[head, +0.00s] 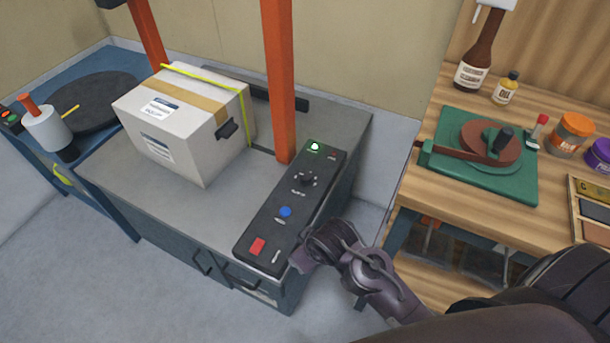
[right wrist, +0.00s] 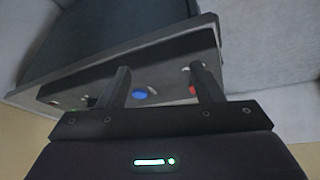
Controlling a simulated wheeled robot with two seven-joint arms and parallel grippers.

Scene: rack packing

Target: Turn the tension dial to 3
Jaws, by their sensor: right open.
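The tension dial (head: 306,179) is a black knob on the black control panel (head: 268,228) of the strapping machine. White marks surround it, too small to read. In the right wrist view the panel lies past my fingers; I cannot clearly make out the dial there. My right gripper (right wrist: 162,75) is open and empty, its two fingers apart over the panel side. In the head view my right arm reaches to the panel's front right edge, near the red switch end, and is apart from the dial. My left gripper is not in view.
A strapped carton (head: 190,125) sits on the machine. A wooden bench (head: 415,190) stands at right.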

